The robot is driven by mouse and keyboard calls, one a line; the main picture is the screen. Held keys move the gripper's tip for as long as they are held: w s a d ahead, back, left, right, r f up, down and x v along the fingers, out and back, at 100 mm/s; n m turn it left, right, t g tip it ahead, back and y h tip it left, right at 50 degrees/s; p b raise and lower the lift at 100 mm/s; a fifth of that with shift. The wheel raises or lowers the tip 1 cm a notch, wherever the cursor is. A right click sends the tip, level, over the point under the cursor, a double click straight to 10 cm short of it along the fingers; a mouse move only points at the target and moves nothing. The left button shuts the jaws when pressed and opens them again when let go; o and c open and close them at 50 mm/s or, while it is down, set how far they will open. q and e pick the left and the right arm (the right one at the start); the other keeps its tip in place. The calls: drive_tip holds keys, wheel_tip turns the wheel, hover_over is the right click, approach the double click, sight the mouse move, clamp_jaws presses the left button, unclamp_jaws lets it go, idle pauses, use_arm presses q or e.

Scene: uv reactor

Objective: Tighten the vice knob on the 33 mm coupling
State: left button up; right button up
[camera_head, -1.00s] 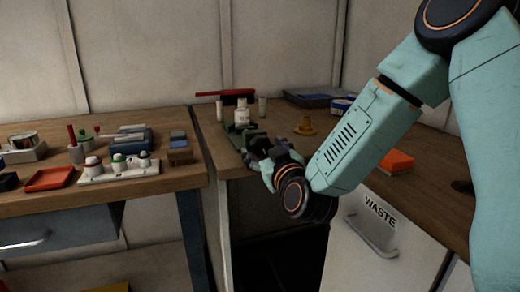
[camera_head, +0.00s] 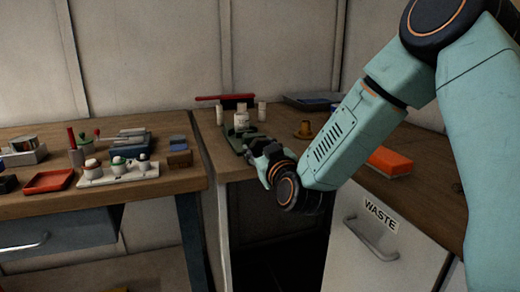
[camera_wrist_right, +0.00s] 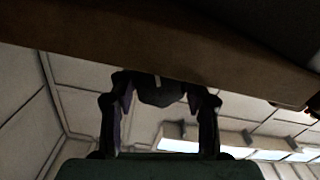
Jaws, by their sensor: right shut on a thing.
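The green vice (camera_head: 232,137) sits near the front edge of the right-hand wooden bench. A white cylindrical part, which looks like the coupling (camera_head: 241,121), stands upright at the vice; I cannot tell whether the jaws touch it. My right gripper (camera_head: 258,152) is at the front end of the vice. In the right wrist view its two fingers (camera_wrist_right: 160,110) stand on either side of a dark knob (camera_wrist_right: 160,90) and are shut on it. In the head view the gripper hides the knob. My left gripper is not in view.
White cylinders (camera_head: 220,115) and a brass-coloured flanged part (camera_head: 303,130) stand near the vice. An orange box (camera_head: 389,161) lies further right. The left bench holds a white rack (camera_head: 118,174) and a red tray (camera_head: 49,181). The bench edge (camera_wrist_right: 130,55) runs close above my right fingers.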

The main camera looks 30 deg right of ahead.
drive_tip(key=c, duration=0.4)
drive_tip(key=shift+o, duration=0.2)
drive_tip(key=shift+m+p, duration=0.45)
drive_tip(key=shift+m, duration=0.65)
drive_tip(key=o, duration=1.2)
drive_tip(key=shift+c, duration=0.2)
drive_tip(key=v, duration=0.7)
drive_tip(key=shift+s, duration=0.25)
